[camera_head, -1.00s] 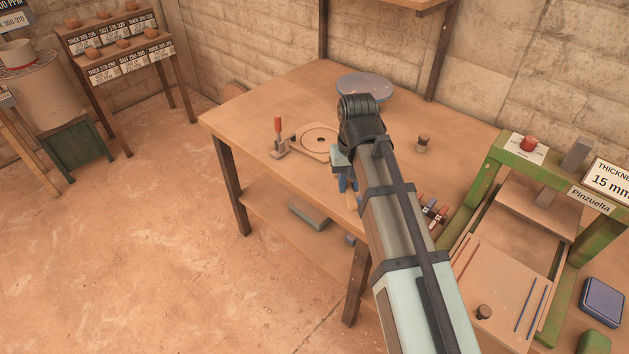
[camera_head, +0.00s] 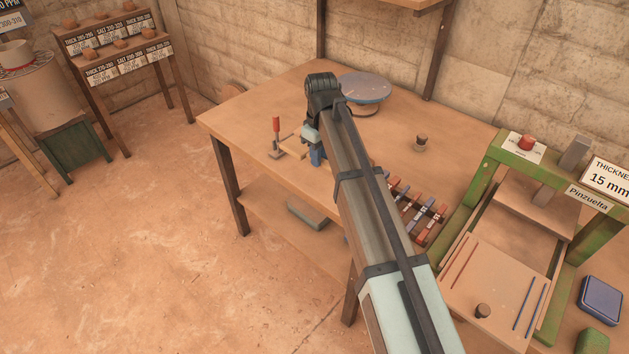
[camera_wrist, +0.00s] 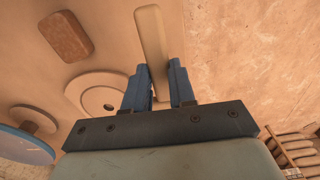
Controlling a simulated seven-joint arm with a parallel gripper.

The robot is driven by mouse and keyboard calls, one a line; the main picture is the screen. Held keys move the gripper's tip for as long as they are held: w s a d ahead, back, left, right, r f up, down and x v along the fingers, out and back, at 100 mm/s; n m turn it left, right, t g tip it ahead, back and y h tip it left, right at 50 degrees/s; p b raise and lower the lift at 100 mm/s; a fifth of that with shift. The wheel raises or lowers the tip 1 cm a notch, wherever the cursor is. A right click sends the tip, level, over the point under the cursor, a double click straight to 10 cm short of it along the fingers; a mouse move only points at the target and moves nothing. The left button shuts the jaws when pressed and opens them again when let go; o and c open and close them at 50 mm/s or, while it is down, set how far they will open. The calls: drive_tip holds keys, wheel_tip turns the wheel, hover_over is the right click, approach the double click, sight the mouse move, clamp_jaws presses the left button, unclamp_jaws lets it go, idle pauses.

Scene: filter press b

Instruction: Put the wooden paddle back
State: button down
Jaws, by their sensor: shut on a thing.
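The wooden paddle (camera_wrist: 152,45) is a long, pale, round-ended piece in the wrist view. Its near end lies between the two blue fingers of my gripper (camera_wrist: 158,86), which is shut on it. The far end points away, toward the top of the picture.
A red-handled tool (camera_head: 277,132) stands left of my gripper. A grey round turntable (camera_head: 364,88) and a small dark knob (camera_head: 421,142) are on the table. Several coloured sticks (camera_head: 418,212) lie right of my arm. A green press (camera_head: 470,190) stands at right.

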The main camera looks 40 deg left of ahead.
sight(319, 187)
drive_tip(key=shift+f, duration=4.75)
drive_tip(key=c, duration=0.9)
unclamp_jaws()
drive_tip(key=shift+f, duration=0.1)
drive_tip(key=shift+c, duration=0.2)
wheel_tip(319, 187, up, 12)
drive_tip(key=shift+r, duration=0.15)
